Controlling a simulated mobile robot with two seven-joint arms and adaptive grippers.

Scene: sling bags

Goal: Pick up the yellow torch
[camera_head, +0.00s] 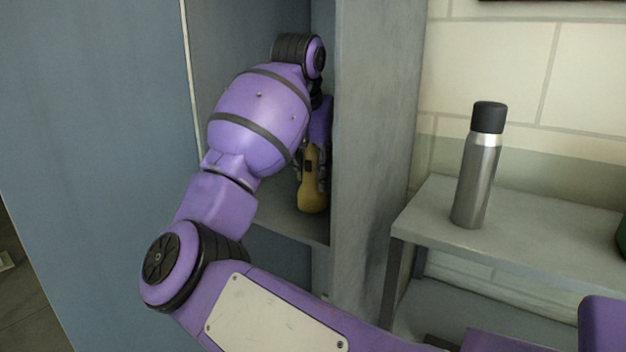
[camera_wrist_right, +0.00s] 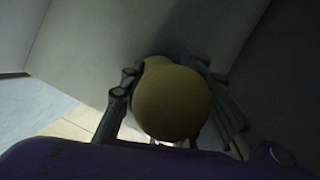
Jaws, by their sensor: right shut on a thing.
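The yellow torch (camera_head: 312,195) stands roughly upright inside the grey cabinet compartment, its wider end down near the shelf. Whether it touches the shelf I cannot tell. My right gripper (camera_head: 311,172) is around the torch, shut on it, and partly hidden by my own purple arm. In the right wrist view the torch (camera_wrist_right: 172,100) shows as a rounded yellow end between the two dark fingers of the gripper (camera_wrist_right: 165,105). My left gripper is not in view.
The cabinet's side wall (camera_head: 375,130) stands close to the right of the torch, and a blue panel (camera_head: 110,150) is at the left. A silver bottle with a black cap (camera_head: 478,170) stands on a grey shelf unit (camera_head: 540,245) to the right.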

